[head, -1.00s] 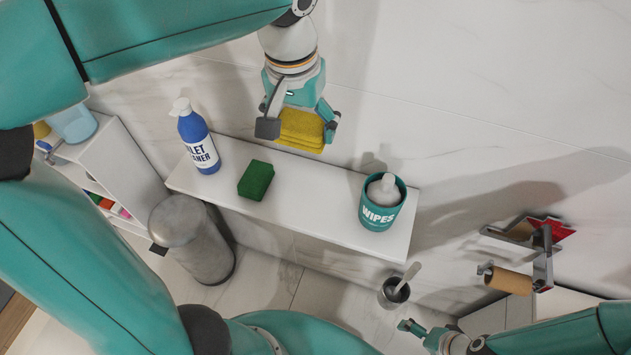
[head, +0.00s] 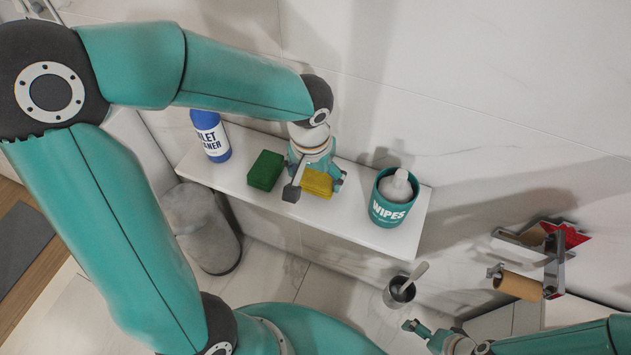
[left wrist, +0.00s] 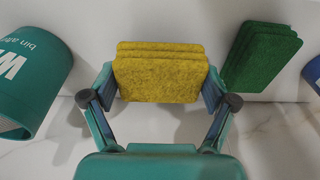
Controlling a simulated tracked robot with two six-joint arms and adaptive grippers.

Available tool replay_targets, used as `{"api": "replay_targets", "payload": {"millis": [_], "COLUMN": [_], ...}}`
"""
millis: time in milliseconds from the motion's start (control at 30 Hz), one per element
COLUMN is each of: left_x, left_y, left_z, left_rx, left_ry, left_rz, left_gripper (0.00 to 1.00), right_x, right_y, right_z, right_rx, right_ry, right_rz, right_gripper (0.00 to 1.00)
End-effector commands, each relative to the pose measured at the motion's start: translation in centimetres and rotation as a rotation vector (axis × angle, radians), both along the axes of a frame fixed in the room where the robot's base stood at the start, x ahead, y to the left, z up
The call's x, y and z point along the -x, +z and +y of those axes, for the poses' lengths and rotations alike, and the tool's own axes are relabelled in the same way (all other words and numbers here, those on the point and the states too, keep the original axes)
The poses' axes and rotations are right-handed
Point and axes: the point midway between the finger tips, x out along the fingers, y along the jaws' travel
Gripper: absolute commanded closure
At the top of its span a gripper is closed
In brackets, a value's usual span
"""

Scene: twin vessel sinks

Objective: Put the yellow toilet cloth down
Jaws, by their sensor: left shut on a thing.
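The yellow toilet cloth (head: 317,183) is a folded stack at the white shelf (head: 345,228), between a green cloth and the wipes bin. My left gripper (head: 316,187) is shut on it from above. In the left wrist view the yellow cloth (left wrist: 160,74) sits between the two fingers (left wrist: 158,97). I cannot tell for sure whether its underside touches the shelf. My right gripper (head: 415,330) is at the lower right, apart from the shelf; its fingers are too small and partly cut off to judge.
The green cloth (head: 265,170) lies just left of the yellow one. A blue toilet cleaner bottle (head: 211,138) stands at the shelf's left end, partly behind my arm. The teal wipes bin (head: 388,207) stands at the right. Bare shelf lies between yellow cloth and bin.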

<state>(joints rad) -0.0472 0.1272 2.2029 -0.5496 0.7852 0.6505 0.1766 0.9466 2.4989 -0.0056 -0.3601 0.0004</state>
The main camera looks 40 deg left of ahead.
Motion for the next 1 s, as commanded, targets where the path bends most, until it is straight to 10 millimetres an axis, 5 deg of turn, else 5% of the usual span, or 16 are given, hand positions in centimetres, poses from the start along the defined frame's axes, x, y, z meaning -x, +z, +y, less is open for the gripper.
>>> {"api": "replay_targets", "payload": {"millis": [167, 567, 600, 633, 1000], "left_x": [0.0, 0.0, 0.0, 0.0, 0.0], "left_y": [-2.5, -3.0, -2.8, -2.8, -2.7], "left_z": [0.1, 0.1, 0.1, 0.1, 0.1], "left_rx": [-0.001, -0.001, -0.001, -0.001, -0.001], "left_ry": [0.0, 0.002, 0.002, 0.002, 0.002], "left_rz": [0.002, -0.001, -0.001, 0.0, 0.0], "left_gripper": [0.49, 0.49, 0.08, 0.03, 0.0], "right_x": [0.0, 0.0, 0.0, 0.0, 0.0], "right_y": [-0.3, -0.7, -0.5, -0.5, -0.4], "right_z": [0.0, 0.0, 0.0, 0.0, 0.0], "right_rx": [0.0, 0.0, 0.0, 0.0, 0.0], "right_ry": [0.0, 0.0, 0.0, 0.0, 0.0], "right_rz": [0.0, 0.0, 0.0, 0.0, 0.0], "right_gripper": [0.0, 0.0, 0.0, 0.0, 0.0]}}
